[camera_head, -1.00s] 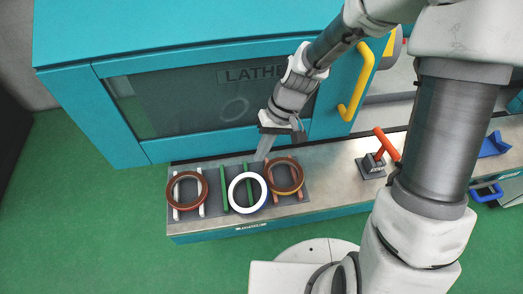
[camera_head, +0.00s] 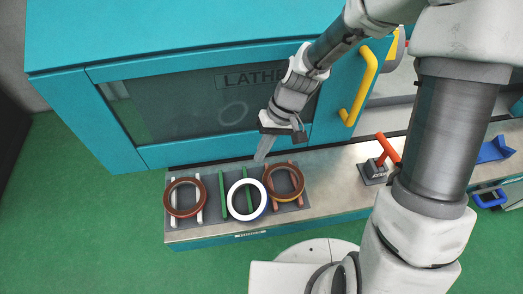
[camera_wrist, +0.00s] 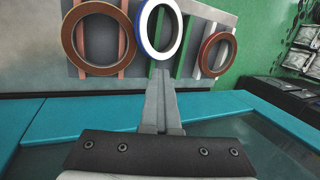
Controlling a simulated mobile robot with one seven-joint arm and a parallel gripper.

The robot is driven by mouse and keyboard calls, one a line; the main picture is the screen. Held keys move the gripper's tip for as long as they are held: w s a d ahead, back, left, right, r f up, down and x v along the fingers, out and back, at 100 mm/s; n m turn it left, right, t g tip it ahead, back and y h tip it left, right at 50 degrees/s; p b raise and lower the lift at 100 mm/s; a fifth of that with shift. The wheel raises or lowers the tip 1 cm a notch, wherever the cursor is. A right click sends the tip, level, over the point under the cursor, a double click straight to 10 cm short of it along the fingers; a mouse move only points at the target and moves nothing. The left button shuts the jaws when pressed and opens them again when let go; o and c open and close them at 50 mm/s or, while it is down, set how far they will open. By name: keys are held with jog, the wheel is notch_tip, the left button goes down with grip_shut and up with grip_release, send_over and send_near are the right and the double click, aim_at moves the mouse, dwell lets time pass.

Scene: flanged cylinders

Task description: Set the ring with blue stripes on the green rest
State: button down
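The white ring with blue on its side (camera_head: 236,205) lies over the green rest (camera_head: 223,190), in the middle of a row of three; in the wrist view the ring (camera_wrist: 143,36) is at top centre, with the green rest (camera_wrist: 190,48) behind it. My gripper (camera_head: 261,158) points down at the back edge of the row, just behind this ring. In the wrist view my gripper's fingers (camera_wrist: 160,75) look closed together, with their tips just below the ring's near edge. I see nothing between them. Whether the tips touch the ring cannot be told.
A brown ring (camera_head: 170,203) lies on a white rest (camera_head: 199,190) at left. Another brown ring (camera_head: 297,188), with a yellowish edge, lies on a reddish rest (camera_head: 299,201) at right. The lathe (camera_head: 200,105) stands close behind. A red-handled lever (camera_head: 388,148) is farther right; bare bench lies between.

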jog(key=shift+f+b, duration=1.9)
jog(key=shift+f, duration=0.7)
jog(key=c, duration=1.1)
grip_release()
jog(key=p+v, duration=0.2)
jog(key=v, duration=1.5)
jog(key=shift+r, duration=0.15)
jog(key=shift+d, duration=0.1)
